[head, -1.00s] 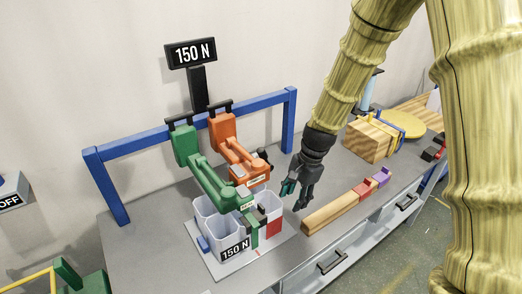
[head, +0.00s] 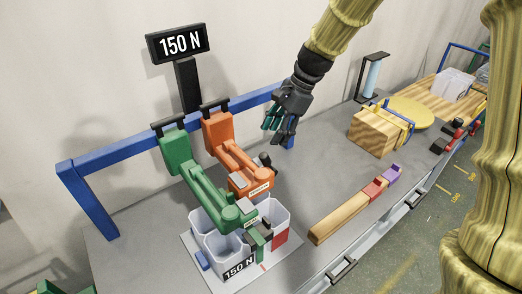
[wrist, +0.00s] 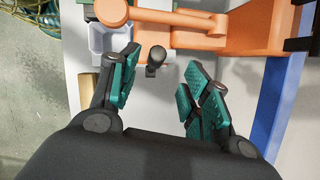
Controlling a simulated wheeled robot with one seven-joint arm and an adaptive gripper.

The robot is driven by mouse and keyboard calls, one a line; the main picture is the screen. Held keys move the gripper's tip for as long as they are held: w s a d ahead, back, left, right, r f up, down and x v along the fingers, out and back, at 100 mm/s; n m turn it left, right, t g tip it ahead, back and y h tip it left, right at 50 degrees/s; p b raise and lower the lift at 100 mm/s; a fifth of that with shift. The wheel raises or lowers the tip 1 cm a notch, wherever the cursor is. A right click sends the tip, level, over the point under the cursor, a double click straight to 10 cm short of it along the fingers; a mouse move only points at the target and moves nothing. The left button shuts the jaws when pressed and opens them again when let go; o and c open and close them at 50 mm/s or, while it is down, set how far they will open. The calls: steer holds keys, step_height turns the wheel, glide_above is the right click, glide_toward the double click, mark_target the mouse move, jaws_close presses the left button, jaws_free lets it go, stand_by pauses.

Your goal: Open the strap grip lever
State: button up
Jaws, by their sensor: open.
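An orange clamp-like device (head: 228,148) and a green one (head: 185,165) hang from a blue frame and reach out over pale bins. Their small labels cannot be read, so I cannot tell which part is named the strap grip lever. A short black-tipped handle (head: 266,160) stands at the orange device. My gripper (head: 278,130) is open and empty, above and beside the orange device. In the wrist view, the black handle (wrist: 155,62) shows between my spread fingers (wrist: 160,80), beyond their tips, with the orange arm (wrist: 165,17) behind it. No contact is visible.
The blue frame (head: 120,152) stands along the wall with a "150 N" sign (head: 180,43) behind it. Pale bins (head: 222,245) sit under the devices. A wooden bar (head: 340,217) and a strapped wooden block (head: 372,135) lie to the right, with bare grey bench between.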

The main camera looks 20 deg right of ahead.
mark_target(265, 154)
steer(key=shift+p+x, duration=1.35)
steer(key=shift+x, duration=3.7)
steer(key=shift+s+d, duration=0.15)
steer(key=shift+d, duration=0.05)
jaws_close()
